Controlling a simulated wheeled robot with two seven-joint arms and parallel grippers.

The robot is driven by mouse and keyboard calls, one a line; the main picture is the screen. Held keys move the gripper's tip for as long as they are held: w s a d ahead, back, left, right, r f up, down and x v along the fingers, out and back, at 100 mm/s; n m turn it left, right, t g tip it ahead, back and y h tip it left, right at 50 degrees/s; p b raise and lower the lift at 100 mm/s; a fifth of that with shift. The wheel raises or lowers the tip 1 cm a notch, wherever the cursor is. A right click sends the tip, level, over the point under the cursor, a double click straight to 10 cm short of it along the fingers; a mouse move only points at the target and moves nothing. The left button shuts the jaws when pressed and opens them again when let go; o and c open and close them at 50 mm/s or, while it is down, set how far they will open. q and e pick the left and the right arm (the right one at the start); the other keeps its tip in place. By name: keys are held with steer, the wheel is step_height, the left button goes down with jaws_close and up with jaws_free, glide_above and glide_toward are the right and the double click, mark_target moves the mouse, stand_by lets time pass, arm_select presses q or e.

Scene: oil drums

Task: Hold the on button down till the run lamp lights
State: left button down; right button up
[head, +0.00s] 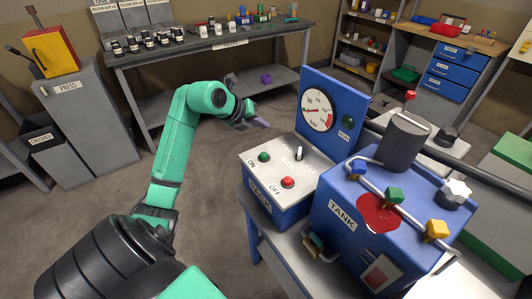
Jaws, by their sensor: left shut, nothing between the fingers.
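The green on button (264,157) sits on the sloped grey top of the blue pump box (283,216), with an ON label beside it. The red off button (288,183) is nearer on the same panel, and a small lever (299,153) stands at its back. The run lamp (347,122) is on the blue upright panel, right of the gauge; it is dark green and looks unlit. My left gripper (261,123) is shut and empty, behind and above the panel in the picture, apart from the on button. My right gripper is out of view.
The blue tank (340,235) with coloured valve knobs, a grey cylinder (404,140) and a red patch (378,213) stands right of the pump box. A press (80,115) stands at left. A bench (210,45) with small containers is behind. Floor left of the pump is clear.

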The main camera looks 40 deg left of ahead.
arm_select(q)
steer(key=b, duration=0.6)
glide_above(262, 157)
step_height(262, 157, down, 8)
steer(key=shift+f, duration=0.1)
steer(key=shift+f+b, duration=0.4)
steer(key=shift+b, duration=0.05)
steer(key=shift+r, duration=0.1)
stand_by(0.9)
steer(key=shift+f, duration=0.5)
